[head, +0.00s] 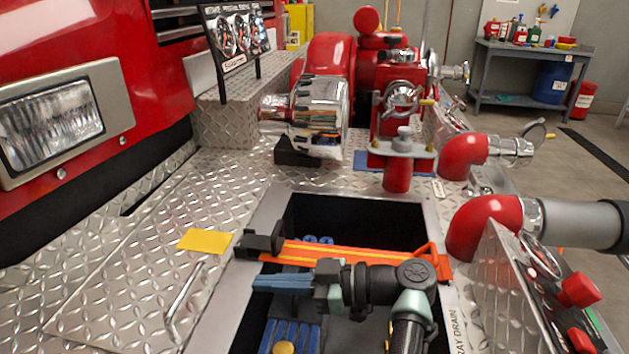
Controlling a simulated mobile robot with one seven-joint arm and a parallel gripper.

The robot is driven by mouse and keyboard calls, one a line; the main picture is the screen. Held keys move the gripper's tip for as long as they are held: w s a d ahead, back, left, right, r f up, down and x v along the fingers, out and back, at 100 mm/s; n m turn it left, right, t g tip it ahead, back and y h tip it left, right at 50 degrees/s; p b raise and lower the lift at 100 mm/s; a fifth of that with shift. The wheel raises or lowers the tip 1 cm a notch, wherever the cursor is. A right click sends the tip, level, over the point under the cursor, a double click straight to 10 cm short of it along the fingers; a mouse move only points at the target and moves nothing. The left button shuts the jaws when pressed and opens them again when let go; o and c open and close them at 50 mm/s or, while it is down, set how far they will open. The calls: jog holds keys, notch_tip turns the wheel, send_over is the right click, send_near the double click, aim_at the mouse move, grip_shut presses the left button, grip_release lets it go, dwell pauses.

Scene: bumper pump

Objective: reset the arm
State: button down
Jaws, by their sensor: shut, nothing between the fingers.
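My gripper (258,284) is in the lower middle of the head view, its blue fingers pointing left. The fingers are shut, with nothing seen between them. My black and grey-green arm comes up from the bottom edge and bends left over the open tray well (300,215) in the bumper. An orange strap (340,253) crosses the well just behind my gripper. I cannot tell whether the arm touches the strap. My arm hides part of the well's floor.
A yellow card (206,241) lies on the diamond-plate deck left of the well. A chrome and red pump (322,105), a valve with a handwheel (403,98) and red pipe elbows (482,222) stand behind and right. A panel with red knobs (578,290) is at lower right.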

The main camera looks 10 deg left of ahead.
jog(key=w+d+r+m+t+h, duration=0.3)
jog(key=w+r+m+t+h, duration=0.2)
jog(key=w+t, duration=0.2)
jog(key=w+d+r+m+t+h, duration=0.1)
jog(key=d+r+m+t+h, duration=0.1)
jog(key=r+t, duration=0.35)
jog(key=w+d+r+m+t+h, duration=0.1)
jog(key=d+r+m+t+h, duration=0.15)
jog(key=r, duration=0.55)
jog(key=s+d+r+m+t+h, duration=0.35)
jog(key=s+r+t, duration=0.25)
jog(key=s+r, duration=0.6)
jog(key=s+d+r+m+t+h, duration=0.3)
jog(key=s+r+m+t, duration=0.25)
jog(key=s+r, duration=0.65)
notch_tip(320, 180, up, 30)
jog(key=w+p, duration=0.1)
jog(key=p, duration=2.6)
jog(key=shift+w+a+f+t+p, duration=0.15)
jog(key=shift+a+t+p, duration=0.05)
jog(key=shift+t+p, duration=0.2)
jog(key=shift+n, duration=0.25)
